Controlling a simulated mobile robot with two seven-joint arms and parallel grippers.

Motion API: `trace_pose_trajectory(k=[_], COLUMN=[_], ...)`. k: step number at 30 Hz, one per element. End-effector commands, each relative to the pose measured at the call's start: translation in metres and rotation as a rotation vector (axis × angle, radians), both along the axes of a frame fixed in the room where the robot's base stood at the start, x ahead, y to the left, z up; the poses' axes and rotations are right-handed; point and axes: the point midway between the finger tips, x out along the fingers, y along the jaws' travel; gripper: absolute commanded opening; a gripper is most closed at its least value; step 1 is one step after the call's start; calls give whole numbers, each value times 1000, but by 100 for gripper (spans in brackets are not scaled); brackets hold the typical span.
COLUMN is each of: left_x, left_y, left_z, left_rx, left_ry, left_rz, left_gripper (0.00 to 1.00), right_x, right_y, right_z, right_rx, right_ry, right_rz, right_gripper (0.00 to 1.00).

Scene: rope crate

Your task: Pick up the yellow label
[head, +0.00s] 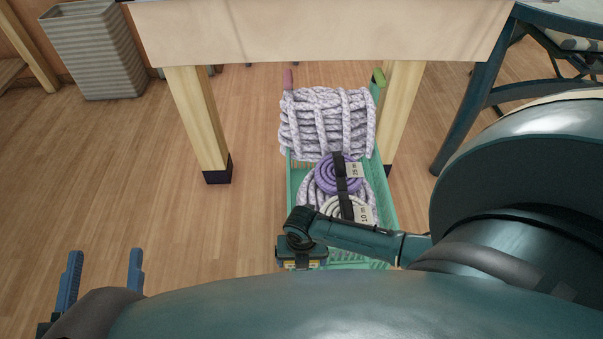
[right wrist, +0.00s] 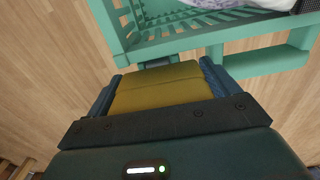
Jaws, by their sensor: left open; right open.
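The yellow label (right wrist: 160,88) shows in the right wrist view as a yellow, folded-looking panel just outside the green crate's end wall. My right gripper (right wrist: 162,76) is open, with one blue finger on each side of the label. I cannot tell whether the fingers touch it. In the head view, my right gripper (head: 302,262) is over the crate's near left corner, and only a thin yellow strip (head: 303,263) shows there. My left gripper (head: 106,256) is open and empty at the lower left, above the floor.
The green crate (head: 391,212) stands on the wooden floor, partly below a table (head: 320,30). It holds a large grey-white rope bundle (head: 328,122), a purple coil (head: 325,178) and a pale coil (head: 332,208). A ribbed bin (head: 97,52) and chair (head: 480,90) stand farther off. Floor at left is clear.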

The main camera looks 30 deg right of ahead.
Motion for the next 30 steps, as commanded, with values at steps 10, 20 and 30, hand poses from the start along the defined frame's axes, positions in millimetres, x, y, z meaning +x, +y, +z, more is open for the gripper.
trace_pose_trajectory(k=[10,20,30], left_x=[0,0,1], left_y=[0,0,2], left_z=[1,1,14], left_rx=[2,4,27], left_ry=[-1,-1,-13], left_rz=[0,2,8], left_gripper=[58,58,58], right_x=[0,0,1], right_y=[0,0,-1], right_z=[1,1,25], right_rx=[0,-1,-2], right_ry=[0,-1,-3], right_rz=[0,0,2], right_gripper=[63,36,35])
